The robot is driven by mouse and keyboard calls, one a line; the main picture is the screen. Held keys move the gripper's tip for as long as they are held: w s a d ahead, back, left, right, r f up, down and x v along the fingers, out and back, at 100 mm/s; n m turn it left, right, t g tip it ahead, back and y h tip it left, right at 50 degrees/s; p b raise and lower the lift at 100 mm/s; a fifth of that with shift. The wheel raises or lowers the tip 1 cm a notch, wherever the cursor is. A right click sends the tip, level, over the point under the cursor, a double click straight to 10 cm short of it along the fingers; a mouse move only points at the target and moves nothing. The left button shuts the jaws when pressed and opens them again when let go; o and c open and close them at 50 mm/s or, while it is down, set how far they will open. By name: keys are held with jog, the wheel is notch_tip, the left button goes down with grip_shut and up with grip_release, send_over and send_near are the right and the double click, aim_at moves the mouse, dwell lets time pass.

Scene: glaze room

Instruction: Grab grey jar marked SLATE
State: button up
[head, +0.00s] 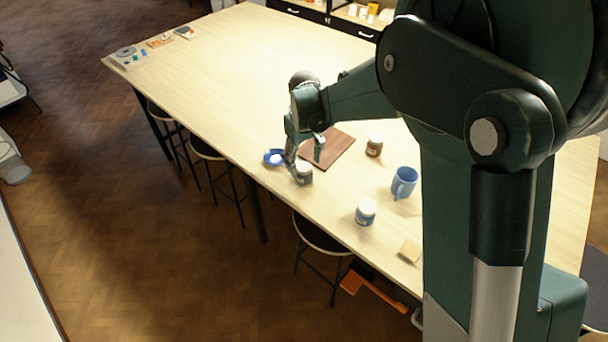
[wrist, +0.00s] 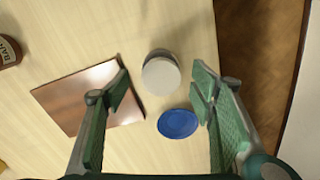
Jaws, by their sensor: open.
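A small grey jar with a pale lid (head: 303,174) stands upright on the table, directly by my gripper (head: 304,159). In the wrist view the jar (wrist: 160,74) shows from above, mostly its round lid, in the gap between the fingertips of my gripper (wrist: 161,88). My gripper is open, with one finger on each side of that gap and nothing held. No word can be read on this jar. Another jar, blue-grey with a light lid (head: 365,213), stands farther right near the front edge.
A brown jar (head: 374,147), blue mug (head: 404,183) and tan block (head: 410,251) stand to the right.

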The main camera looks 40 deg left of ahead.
aim_at(304, 167)
jog(key=shift+f, duration=0.1)
jog(key=shift+f, duration=2.5)
jog(key=shift+c, duration=0.6)
jog(key=c, duration=1)
